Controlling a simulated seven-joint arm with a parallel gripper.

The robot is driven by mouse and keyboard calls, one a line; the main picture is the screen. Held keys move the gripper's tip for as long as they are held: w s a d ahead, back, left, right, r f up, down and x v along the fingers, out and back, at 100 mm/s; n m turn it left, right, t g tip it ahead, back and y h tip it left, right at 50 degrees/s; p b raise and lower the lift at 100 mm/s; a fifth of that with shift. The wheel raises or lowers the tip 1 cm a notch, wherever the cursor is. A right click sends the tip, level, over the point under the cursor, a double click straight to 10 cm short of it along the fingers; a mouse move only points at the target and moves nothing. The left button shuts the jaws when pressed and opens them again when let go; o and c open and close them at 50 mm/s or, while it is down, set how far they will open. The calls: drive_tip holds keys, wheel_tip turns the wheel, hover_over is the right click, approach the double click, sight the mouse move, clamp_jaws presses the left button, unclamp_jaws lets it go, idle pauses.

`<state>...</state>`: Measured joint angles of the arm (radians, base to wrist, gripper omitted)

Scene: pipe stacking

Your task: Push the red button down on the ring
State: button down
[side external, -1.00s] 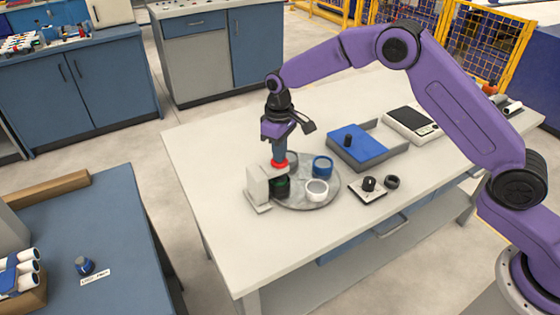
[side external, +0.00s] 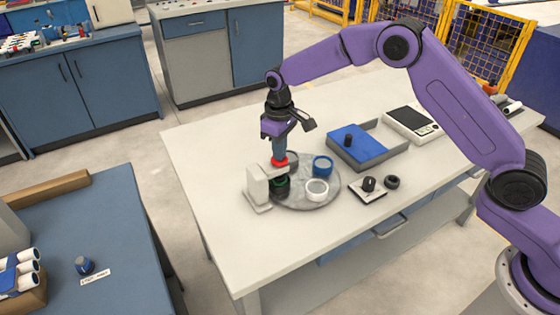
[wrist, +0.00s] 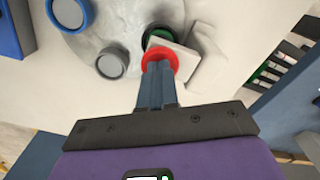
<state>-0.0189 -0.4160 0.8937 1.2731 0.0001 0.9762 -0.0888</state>
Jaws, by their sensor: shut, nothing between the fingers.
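The red button (side external: 279,161) is a round red piece on top of a white press stand (side external: 258,188). Under the stand's arm is a dark ring with a green band (side external: 282,187). My gripper (side external: 279,154) is shut and empty, pointing straight down at the button; its tips appear to touch it or sit just over it. In the wrist view my gripper (wrist: 158,70) covers the middle of the red button (wrist: 147,68), whose rim shows around the fingers. The green-banded ring (wrist: 156,38) is partly hidden by the stand's arm (wrist: 176,55).
The stand is beside a round grey turntable (side external: 308,199) carrying a white ring (side external: 317,190), a blue ring (side external: 322,166) and a grey ring (side external: 291,158).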

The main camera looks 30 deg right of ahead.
drive_tip(key=shift+r, duration=2.95)
drive_tip(key=shift+s+r, duration=0.15)
drive_tip(key=shift+s, duration=0.1)
drive_tip(key=s+d+r+n, duration=0.1)
drive_tip(key=s+r+n, duration=0.15)
drive_tip(key=s, duration=0.75)
drive_tip(key=s+d+r+n, duration=0.15)
drive_tip(key=s+r, duration=0.25)
drive_tip(key=s, duration=0.6)
drive_tip(key=s+d+n, duration=0.1)
drive_tip(key=s+d, duration=0.5)
drive_tip(key=s, duration=0.4)
drive_tip(key=s+d+f+n, duration=0.1)
drive_tip(key=s+d, duration=0.5)
drive_tip(key=s, duration=0.4)
drive_tip(key=shift+d+n, duration=0.3)
drive_tip(key=shift+d, duration=0.05)
